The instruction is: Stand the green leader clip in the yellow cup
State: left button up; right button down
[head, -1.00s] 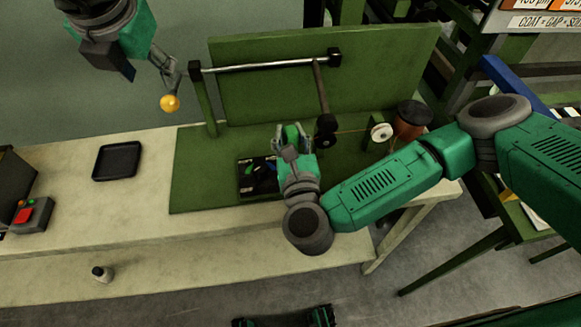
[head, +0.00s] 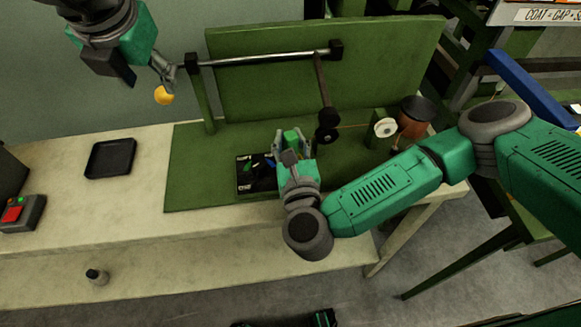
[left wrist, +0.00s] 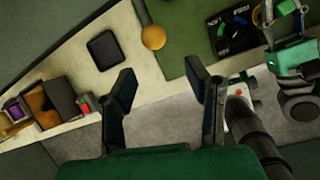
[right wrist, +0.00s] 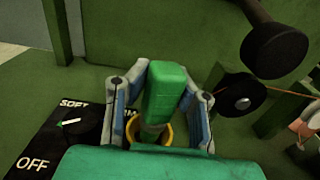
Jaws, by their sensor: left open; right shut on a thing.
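The green leader clip (right wrist: 165,90) is upright between the fingers of my right gripper (right wrist: 165,105) in the right wrist view. The yellow cup (right wrist: 162,131) is directly below, and the clip's lower end appears to be inside its rim; whether it touches the bottom is hidden. In the head view, the clip (head: 291,137) shows at the tips of my right gripper (head: 292,143), above the green board; the cup is hidden there. My left gripper (left wrist: 165,85) is open and empty, away from the cup at the upper left of the head view.
A black dial panel (head: 256,174) lies beside the right gripper. A roller arm (right wrist: 268,45) and black roller (right wrist: 240,95) stand close on its other side. A yellow ball knob (head: 164,95) hangs near the left gripper. A black tray (head: 110,158) sits on the bench.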

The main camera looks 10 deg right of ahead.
jog(key=shift+f+b, duration=0.5)
jog(key=shift+b, duration=0.05)
dwell(0.5)
jog(key=c, duration=1.3)
grip_release()
jog(key=shift+c, duration=0.2)
jog(key=s, duration=1)
jog(key=shift+s+f, duration=0.15)
jog(key=shift+s, duration=0.8)
